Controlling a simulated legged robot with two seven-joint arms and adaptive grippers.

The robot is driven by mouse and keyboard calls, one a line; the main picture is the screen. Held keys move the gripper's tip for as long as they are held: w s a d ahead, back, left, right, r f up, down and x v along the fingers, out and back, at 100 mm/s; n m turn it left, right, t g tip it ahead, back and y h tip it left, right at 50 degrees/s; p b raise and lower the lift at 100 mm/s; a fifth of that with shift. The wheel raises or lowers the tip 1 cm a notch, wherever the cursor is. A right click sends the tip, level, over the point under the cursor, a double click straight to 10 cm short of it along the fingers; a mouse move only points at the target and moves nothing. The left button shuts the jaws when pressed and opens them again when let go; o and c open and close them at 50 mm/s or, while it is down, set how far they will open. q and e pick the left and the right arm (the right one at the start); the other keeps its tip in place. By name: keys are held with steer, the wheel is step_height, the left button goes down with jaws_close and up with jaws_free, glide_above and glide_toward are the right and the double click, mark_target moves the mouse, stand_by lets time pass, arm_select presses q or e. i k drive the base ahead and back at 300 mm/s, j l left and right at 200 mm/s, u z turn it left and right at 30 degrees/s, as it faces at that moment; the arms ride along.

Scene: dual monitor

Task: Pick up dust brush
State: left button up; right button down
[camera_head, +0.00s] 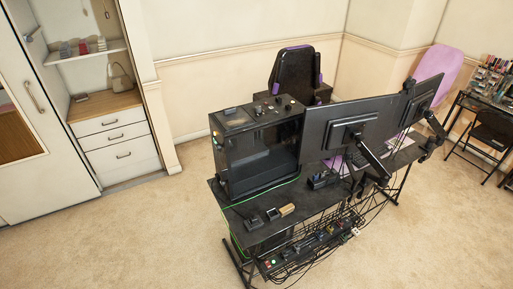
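A small tan and dark object (286,211) lies on the near left end of the black desk (234,212). It may be the dust brush, but it is too small to tell for sure. Beside it on the left is a small dark item (253,222). Neither of my grippers is in view.
A black computer case (257,153) and two monitors (345,125) on arms stand on the desk. Cables and a tray (305,250) hang at its near side. A black and purple chair (292,70) is behind. A white cabinet (115,130) stands left; the carpet (130,235) is clear.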

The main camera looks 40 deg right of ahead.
mark_target(287, 208)
steer(key=z, duration=1.55)
